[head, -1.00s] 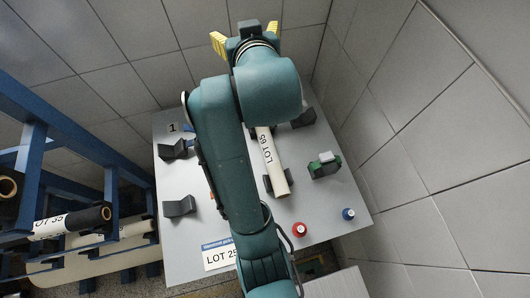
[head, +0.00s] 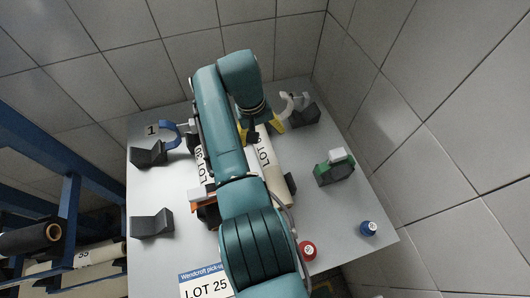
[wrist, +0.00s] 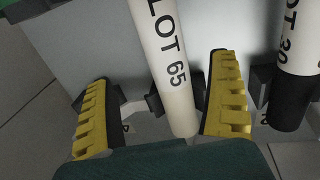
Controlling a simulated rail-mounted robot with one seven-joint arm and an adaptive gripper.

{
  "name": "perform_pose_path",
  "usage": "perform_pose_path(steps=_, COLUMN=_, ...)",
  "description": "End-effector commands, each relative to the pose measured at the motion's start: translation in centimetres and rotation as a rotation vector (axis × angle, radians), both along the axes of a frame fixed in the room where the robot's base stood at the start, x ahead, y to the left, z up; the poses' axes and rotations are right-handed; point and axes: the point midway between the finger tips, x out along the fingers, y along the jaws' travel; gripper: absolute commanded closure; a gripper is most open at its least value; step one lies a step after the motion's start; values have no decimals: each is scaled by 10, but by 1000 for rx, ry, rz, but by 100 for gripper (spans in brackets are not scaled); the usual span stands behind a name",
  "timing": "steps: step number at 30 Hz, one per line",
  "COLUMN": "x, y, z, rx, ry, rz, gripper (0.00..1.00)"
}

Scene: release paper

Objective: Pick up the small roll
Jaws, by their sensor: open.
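A white roll marked LOT 65 (head: 270,172) lies on the grey table, partly hidden by my arm in the head view. In the wrist view this roll (wrist: 166,65) runs between my two yellow fingers, touching neither as far as I can tell. A second white roll, with a label that looks like LOT 30 (wrist: 297,40) and a black end, lies beside it, outside my right finger. It is partly hidden behind my arm in the head view (head: 203,168). My gripper (wrist: 162,75) is open and points down over the LOT 65 roll near one end.
Dark cradle blocks (head: 149,153) stand on the grey table (head: 150,195). A green clamp (head: 333,168), a red knob (head: 307,251) and a blue knob (head: 369,228) are at the right. A LOT 25 sign (head: 205,286) lies at the front. A blue rack (head: 66,215) holds rolls at left.

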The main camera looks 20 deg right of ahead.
Motion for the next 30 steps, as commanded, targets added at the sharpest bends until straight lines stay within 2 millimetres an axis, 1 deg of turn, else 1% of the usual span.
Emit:
perform_pose_path(steps=1, x=-1, y=-2, z=-13, rx=0, ry=3, rz=0, gripper=10)
perform_pose_path(steps=3, x=-1, y=-3, z=-25, rx=0, ry=2, rz=0, gripper=10)
perform_pose_path(steps=8, x=-3, y=-5, z=-40, rx=0, ry=1, rz=0, gripper=10)
perform_pose_path(steps=13, x=-13, y=-3, z=-69, rx=1, ry=2, rz=1, gripper=10)
perform_pose_path(steps=15, x=-13, y=-5, z=-80, rx=0, ry=1, rz=0, gripper=10)
perform_pose_path(steps=18, x=-13, y=-7, z=-88, rx=0, ry=-2, rz=0, gripper=10)
perform_pose_path(steps=24, x=-13, y=-7, z=-88, rx=1, ry=-1, rz=0, gripper=10)
perform_pose_path(steps=25, x=-13, y=-7, z=-88, rx=1, ry=-1, rz=0, gripper=12)
perform_pose_path(steps=26, x=-13, y=-7, z=-88, rx=1, ry=-1, rz=0, gripper=18)
perform_pose_path(steps=30, x=-13, y=-7, z=-88, rx=1, ry=-1, rz=0, gripper=45)
